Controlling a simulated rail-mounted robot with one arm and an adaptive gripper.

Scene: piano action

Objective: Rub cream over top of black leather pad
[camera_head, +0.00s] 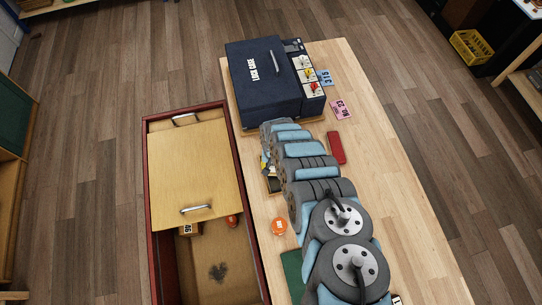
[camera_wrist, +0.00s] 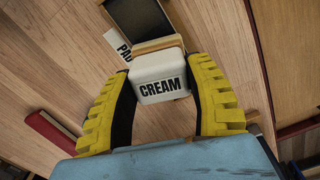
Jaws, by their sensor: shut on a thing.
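The white cream block (camera_wrist: 160,88), marked "CREAM", is between the yellow fingers of my gripper (camera_wrist: 163,72) in the wrist view. The gripper is shut on it. The black leather pad (camera_wrist: 137,20) shows past the cream at the top of the wrist view, with a pale wooden edge and a "PAD" label (camera_wrist: 117,44) beside it. I cannot tell whether the cream touches the pad or the wood. In the head view my arm hides the cream and most of the gripper; a dark patch (camera_head: 273,185) beside the arm may be the pad.
A dark blue lock case (camera_head: 268,92) stands at the table's far end. A red bar (camera_head: 336,148) lies right of my arm. A red-sided box (camera_head: 152,225) with a wooden lid (camera_head: 195,165) is at the left.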

